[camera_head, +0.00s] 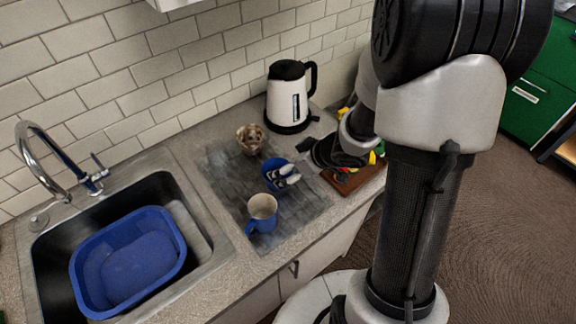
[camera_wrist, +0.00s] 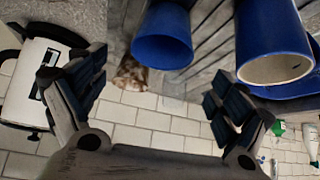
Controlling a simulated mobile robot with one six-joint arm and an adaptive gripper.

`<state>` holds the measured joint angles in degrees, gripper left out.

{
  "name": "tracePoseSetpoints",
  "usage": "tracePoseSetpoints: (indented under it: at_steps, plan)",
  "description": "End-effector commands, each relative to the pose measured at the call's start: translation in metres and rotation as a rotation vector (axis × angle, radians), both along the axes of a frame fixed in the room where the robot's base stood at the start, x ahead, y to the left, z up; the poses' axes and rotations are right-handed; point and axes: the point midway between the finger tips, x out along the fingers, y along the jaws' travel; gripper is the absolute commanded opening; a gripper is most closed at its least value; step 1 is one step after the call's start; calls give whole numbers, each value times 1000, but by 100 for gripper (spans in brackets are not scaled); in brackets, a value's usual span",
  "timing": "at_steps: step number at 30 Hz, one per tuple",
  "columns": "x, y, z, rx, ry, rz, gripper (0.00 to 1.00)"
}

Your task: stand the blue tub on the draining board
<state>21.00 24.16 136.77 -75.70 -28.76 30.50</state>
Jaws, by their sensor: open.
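A small plain blue tub (camera_head: 271,168) stands upright on the grey, grooved draining board (camera_head: 305,215). My gripper (camera_head: 285,176) is open at the tub and partly covers it in the head view. In the wrist view the tub (camera_wrist: 162,38) shows at top centre, above the gap between my open fingers (camera_wrist: 155,75). Nothing is held; I cannot tell whether a finger touches the tub. A blue mug (camera_head: 262,208) with a pale inside stands just nearer on the same board.
A white and black kettle (camera_head: 289,95) stands at the wall. A large blue basin (camera_head: 130,258) sits in the sink at left. A brown board (camera_head: 352,178) with coloured items lies right, partly behind my arm.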

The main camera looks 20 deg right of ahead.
Motion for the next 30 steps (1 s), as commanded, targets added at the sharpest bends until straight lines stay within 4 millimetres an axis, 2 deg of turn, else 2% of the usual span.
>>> tracePoseSetpoints:
  at_steps: [4,7,9,11,13,15,18,21,24,27,30]
  plan:
    - [9,-20,34,-107,-45,-77,92]
    - [9,-42,78,-223,-79,-193,92]
    - [-3,-55,112,-288,-87,-290,92]
    - [-19,-61,137,-323,-80,-368,92]
    - [-45,-61,161,-335,-55,-452,92]
    - [-75,-55,180,-319,-19,-516,92]
    - [-122,-33,195,-262,55,-566,92]
    - [-164,-6,202,-185,129,-567,92]
    - [-196,19,204,-119,191,-542,92]
    - [-215,35,204,-77,229,-516,92]
    - [-223,41,205,-59,247,-504,92]
